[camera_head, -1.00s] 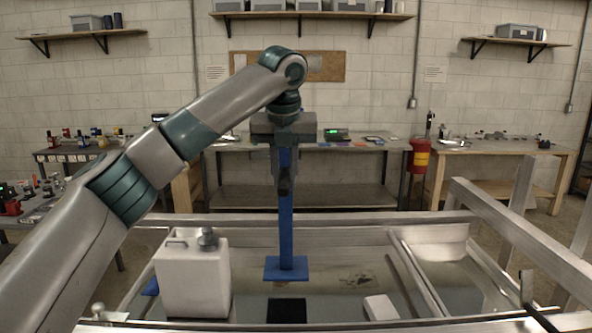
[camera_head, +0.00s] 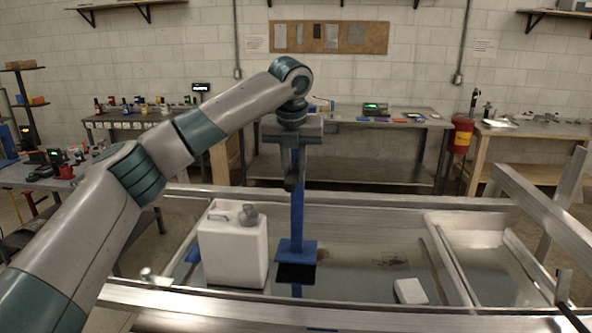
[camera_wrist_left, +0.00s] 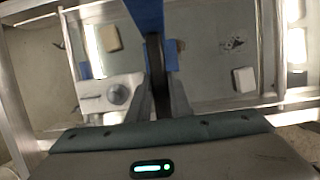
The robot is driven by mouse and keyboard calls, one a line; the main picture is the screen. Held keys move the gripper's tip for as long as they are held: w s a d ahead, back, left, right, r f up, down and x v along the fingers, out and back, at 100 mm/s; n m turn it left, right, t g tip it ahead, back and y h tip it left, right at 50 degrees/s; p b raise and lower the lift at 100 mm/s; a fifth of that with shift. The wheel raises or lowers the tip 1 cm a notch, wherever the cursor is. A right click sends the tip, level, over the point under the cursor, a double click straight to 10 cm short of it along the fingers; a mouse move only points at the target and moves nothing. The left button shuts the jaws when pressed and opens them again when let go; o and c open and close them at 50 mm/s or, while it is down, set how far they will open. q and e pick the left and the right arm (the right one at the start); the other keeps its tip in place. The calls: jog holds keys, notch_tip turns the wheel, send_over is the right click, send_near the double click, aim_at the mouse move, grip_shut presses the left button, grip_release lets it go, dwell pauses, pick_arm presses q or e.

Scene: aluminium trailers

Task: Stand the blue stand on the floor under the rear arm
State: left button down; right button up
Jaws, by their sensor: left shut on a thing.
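My left gripper (camera_head: 292,180) is shut on the upper part of the blue stand (camera_head: 298,212). The stand hangs upright, with its flat square base plate (camera_head: 296,251) at the bottom. It is held over the aluminium trailer frame (camera_head: 365,207), above a black square (camera_head: 296,273) that the plate partly covers. I cannot tell how far the plate is above the floor. In the left wrist view the blue stand (camera_wrist_left: 146,14) rises between the fingers (camera_wrist_left: 160,90). I cannot tell which trailer part is the rear arm. My right gripper is not in view.
A white jug (camera_head: 232,252) stands just left of the stand, inside the frame. A small white block (camera_head: 410,291) lies to the right. Aluminium rails (camera_head: 540,215) slope at the right.

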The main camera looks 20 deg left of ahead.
pick_arm(q)
jog(key=shift+r, duration=0.25)
notch_tip(320, 180, down, 3)
jog(key=shift+r+p, duration=0.15)
jog(key=shift+p, duration=0.95)
jog(key=shift+s+f, duration=0.45)
jog(key=shift+f, duration=0.2)
